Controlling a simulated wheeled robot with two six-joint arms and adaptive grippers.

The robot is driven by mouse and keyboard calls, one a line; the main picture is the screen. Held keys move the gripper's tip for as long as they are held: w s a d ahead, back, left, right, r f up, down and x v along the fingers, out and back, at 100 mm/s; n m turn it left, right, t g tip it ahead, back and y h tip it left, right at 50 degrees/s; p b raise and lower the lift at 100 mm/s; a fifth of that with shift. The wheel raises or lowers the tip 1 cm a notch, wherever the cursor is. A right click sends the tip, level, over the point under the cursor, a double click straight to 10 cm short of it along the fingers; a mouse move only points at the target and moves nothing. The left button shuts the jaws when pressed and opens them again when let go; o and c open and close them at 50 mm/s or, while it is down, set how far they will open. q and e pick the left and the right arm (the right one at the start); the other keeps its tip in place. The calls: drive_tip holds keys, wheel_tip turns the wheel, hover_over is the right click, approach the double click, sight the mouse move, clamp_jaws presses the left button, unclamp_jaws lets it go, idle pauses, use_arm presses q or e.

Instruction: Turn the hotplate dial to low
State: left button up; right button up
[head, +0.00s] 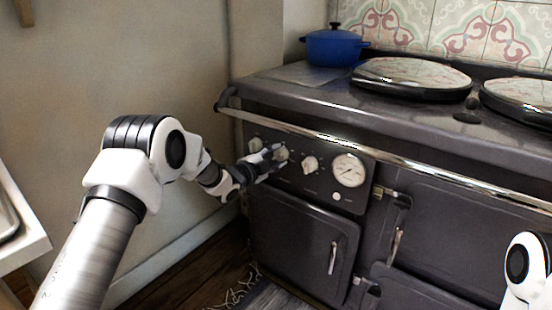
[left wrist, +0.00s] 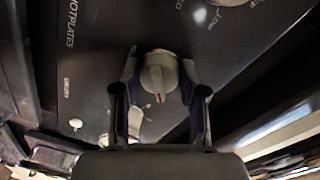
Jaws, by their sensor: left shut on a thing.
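The dark range cooker's control panel (head: 325,188) carries several pale dials and a round gauge (head: 349,170). My left gripper (head: 272,157) is at the panel, on the middle dial (head: 281,154) of a row of three. In the left wrist view that dial (left wrist: 158,74) sits between the two fingertips of my left gripper (left wrist: 160,88), which are shut on its sides. A small reddish mark shows on the dial's grip, towards the bottom of the picture. The lettering "HOTPLATES" is on the panel to its left. My right gripper is not in view; only part of my right arm shows.
A white dial (head: 310,164) is close to the right of the gripper, and another (head: 256,144) to its left. A metal rail (head: 400,160) runs along the cooker's front edge above the panel. A blue pot (head: 333,46) stands on top, beside round lids (head: 412,75).

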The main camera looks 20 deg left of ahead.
use_arm(q)
drive_tip(key=shift+m, duration=0.6)
drive_tip(key=shift+r, duration=0.1)
drive_tip(key=o, duration=1.1)
drive_tip(key=shift+o, duration=0.2)
drive_tip(key=v, duration=1.2)
